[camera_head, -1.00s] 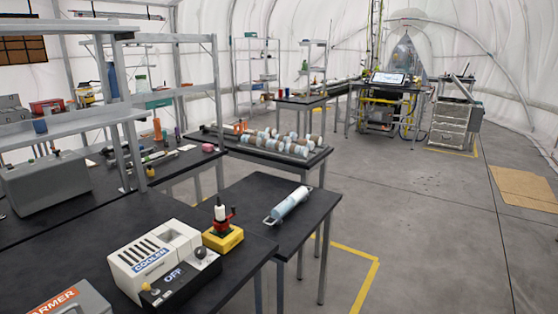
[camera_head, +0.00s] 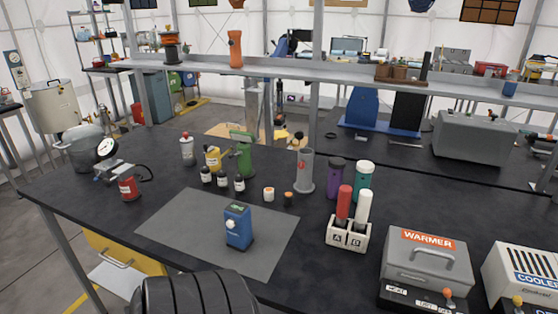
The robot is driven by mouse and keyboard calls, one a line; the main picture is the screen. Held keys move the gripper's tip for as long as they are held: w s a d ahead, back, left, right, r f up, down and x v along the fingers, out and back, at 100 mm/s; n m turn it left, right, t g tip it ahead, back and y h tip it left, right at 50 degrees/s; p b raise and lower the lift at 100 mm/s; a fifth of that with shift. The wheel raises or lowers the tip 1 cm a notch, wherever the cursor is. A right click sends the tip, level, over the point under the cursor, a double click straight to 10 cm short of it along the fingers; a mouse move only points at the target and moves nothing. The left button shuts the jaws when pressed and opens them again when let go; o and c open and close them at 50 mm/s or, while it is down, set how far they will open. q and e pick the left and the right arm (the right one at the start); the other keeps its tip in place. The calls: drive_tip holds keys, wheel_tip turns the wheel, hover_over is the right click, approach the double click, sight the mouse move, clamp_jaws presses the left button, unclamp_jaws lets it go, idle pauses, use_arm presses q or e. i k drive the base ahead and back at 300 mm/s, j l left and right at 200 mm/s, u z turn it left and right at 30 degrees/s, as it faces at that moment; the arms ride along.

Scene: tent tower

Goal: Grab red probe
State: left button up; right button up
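A red probe (camera_head: 344,203) stands upright in a small white two-slot holder (camera_head: 348,238) on the black table. It is in the slot marked A. A white probe (camera_head: 364,207) stands beside it in the slot marked B. The lower ends of both are hidden in the holder. Neither of my grippers is in view. A black ribbed part, which looks like one of my own arms, shows at the bottom edge, left of and nearer than the holder.
Purple (camera_head: 335,182) and teal (camera_head: 364,180) bottles stand close behind the probes. A grey warmer (camera_head: 427,258) and a cooler (camera_head: 522,275) stand to the right. A blue device (camera_head: 238,226) sits on a grey mat (camera_head: 180,225) to the left. A shelf (camera_head: 270,72) crosses above the table's back.

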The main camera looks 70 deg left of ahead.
sight(344, 198)
drive_tip(key=u, duration=1.6)
drive_tip(key=l, duration=0.8)
drive_tip(key=i+l, duration=0.1)
drive_tip(key=l, duration=0.7)
